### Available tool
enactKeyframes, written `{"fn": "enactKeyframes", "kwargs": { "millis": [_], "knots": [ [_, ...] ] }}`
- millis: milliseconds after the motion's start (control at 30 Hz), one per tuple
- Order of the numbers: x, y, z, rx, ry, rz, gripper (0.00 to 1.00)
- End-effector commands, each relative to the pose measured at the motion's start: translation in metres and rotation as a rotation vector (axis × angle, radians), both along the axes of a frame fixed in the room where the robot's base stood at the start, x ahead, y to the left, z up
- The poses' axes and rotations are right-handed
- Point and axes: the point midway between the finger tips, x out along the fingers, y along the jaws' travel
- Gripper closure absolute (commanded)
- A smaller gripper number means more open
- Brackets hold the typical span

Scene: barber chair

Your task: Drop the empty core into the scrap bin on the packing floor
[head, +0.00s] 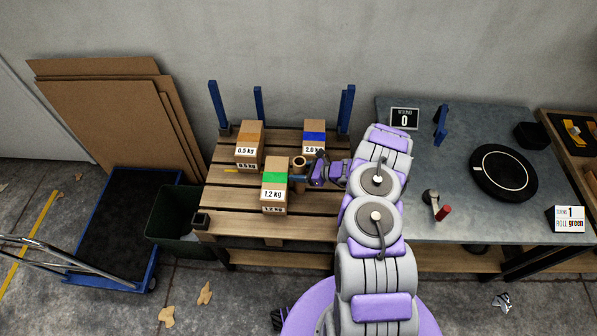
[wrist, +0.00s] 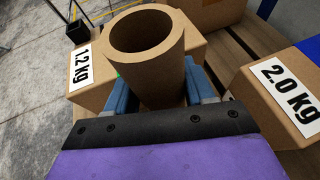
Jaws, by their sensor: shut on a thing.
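The empty core is a short brown cardboard tube (head: 299,162), upright with its open top showing. It fills the middle of the wrist view (wrist: 158,72). My gripper (head: 298,178) is shut on the core, with its blue fingers on either side of it in the wrist view (wrist: 160,88). They are over the slatted wooden pallet table (head: 225,197), behind and right of the 1.2 kg box. I cannot tell whether the core touches the slats. The scrap bin is probably the dark green bin (head: 168,213) on the floor, left of the table; its inside is dark.
Boxes marked 1.2 kg (head: 274,195), 0.5 kg (head: 249,142) and 2.0 kg (head: 314,130) stand close around the core. Blue posts (head: 218,105) rise at the table's back. A blue cart (head: 115,225) stands left of the bin. A grey worktable (head: 430,215) is at right.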

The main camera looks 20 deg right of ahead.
Motion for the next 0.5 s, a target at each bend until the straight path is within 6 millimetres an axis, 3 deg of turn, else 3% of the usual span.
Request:
{"fn": "enactKeyframes", "kwargs": {
  "millis": [300, 500],
  "knots": [
    [-0.0003, -0.0001, -0.0012, 0.000, 0.000, 0.001, 0.21],
    [-0.0004, -0.0001, -0.0011, 0.001, 0.001, 0.001, 0.21]
  ]
}}
